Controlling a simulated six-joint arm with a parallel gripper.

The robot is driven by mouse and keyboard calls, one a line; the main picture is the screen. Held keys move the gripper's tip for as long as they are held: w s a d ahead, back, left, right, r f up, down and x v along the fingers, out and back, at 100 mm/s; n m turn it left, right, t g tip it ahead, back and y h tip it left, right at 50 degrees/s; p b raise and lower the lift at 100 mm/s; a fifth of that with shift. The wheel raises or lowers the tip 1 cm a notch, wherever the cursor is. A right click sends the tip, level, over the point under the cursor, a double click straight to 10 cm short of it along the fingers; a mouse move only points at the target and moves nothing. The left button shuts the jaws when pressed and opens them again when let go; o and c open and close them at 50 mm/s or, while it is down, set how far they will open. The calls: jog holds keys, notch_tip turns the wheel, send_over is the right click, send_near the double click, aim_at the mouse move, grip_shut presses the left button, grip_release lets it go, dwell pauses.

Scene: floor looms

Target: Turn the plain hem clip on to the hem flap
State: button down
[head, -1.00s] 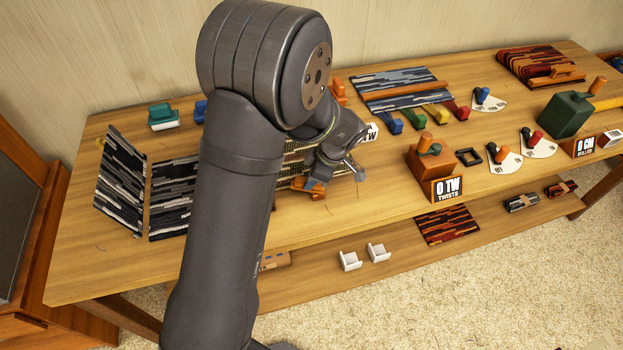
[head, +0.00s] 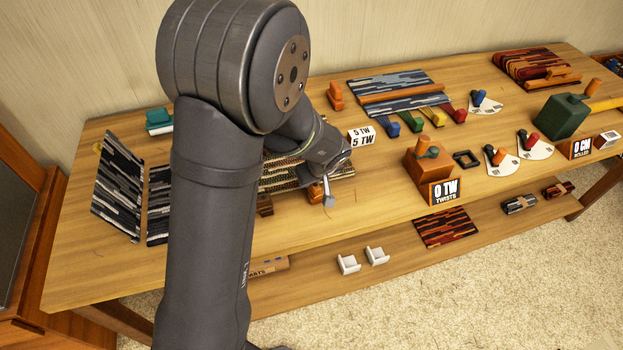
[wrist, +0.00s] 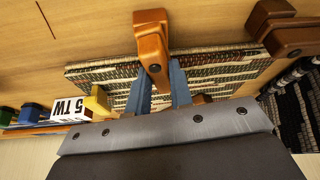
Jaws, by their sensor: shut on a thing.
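An orange-brown hem clip (wrist: 152,42) stands between the two blue-grey fingers of my gripper (wrist: 160,84) in the wrist view, and the fingers are shut on it. In the head view the clip (head: 315,196) is at the front edge of a striped woven mat, with my gripper (head: 327,186) at it. The mat (wrist: 222,68) lies under the fingers in the wrist view. I cannot tell the hem flap apart from the rest of the mat, nor whether the clip touches it. A darker brown clip (wrist: 285,28) stands at the mat's other corner; it also shows in the head view (head: 264,204).
A "5 TW" card (head: 361,136) stands right of my wrist. An orange block with a "0 TW" sign (head: 445,191) is farther right. A dark striped mat (head: 119,186) is at left. The table front before the clips is clear.

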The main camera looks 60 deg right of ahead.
jog(key=shift+s+d+m+g+h, duration=0.1)
jog(key=shift+m+g+h, duration=0.2)
jog(key=shift+m, duration=0.7)
jog(key=c, duration=1.3)
grip_release()
jog(key=v, duration=1.7)
jog(key=shift+r, duration=0.2)
jog(key=shift+f, duration=0.1)
jog(key=x, duration=1.7)
jog(key=shift+f, duration=0.1)
